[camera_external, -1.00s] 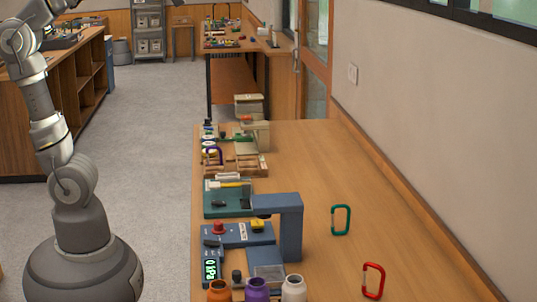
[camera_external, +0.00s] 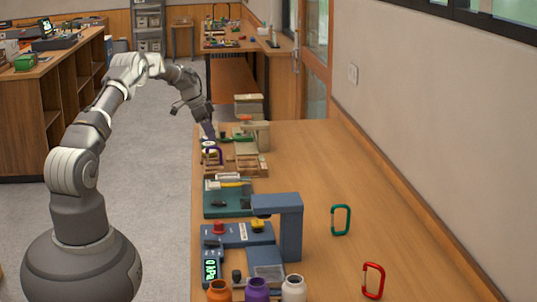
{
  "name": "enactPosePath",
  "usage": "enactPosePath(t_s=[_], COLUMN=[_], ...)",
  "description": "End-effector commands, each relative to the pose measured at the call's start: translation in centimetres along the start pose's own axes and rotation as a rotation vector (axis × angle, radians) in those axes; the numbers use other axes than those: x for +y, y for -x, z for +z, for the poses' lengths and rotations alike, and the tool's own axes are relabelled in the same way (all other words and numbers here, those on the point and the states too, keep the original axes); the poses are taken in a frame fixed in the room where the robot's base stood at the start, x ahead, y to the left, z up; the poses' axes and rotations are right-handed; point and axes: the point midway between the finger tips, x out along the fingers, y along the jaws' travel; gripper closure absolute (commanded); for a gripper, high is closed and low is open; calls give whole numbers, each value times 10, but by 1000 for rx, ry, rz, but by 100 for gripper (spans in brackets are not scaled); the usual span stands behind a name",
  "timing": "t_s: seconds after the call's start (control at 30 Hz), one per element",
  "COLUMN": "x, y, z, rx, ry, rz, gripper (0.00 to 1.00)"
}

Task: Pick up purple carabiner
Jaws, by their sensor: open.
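The purple carabiner (camera_external: 219,156) stands near the left edge of the long wooden table, at the front left of the wooden tray (camera_external: 250,163). It is small in this view. My gripper (camera_external: 209,136) is open, just above and behind the purple carabiner, pointing down over the table's left edge. Its fingers are small and partly lost against the items there. I cannot tell whether they touch anything.
A teal carabiner (camera_external: 341,220) and a red carabiner (camera_external: 373,281) stand on the table's right side. The table's right middle is mostly clear.

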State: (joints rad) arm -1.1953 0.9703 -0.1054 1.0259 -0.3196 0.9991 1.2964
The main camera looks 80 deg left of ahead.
Motion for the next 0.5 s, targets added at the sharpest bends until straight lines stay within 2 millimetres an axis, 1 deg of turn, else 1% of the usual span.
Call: enactPosePath(t_s=[0.07, 0.2, 0.33, 0.5], x=[-1, 0, 2, 5], y=[-11, -29, -42, -72], z=[6, 7, 10, 14], rx=[0, -1, -1, -1], ry=[1, 0, 1, 1], rz=[7, 7, 6, 7], gripper=[57, 57, 57, 57])
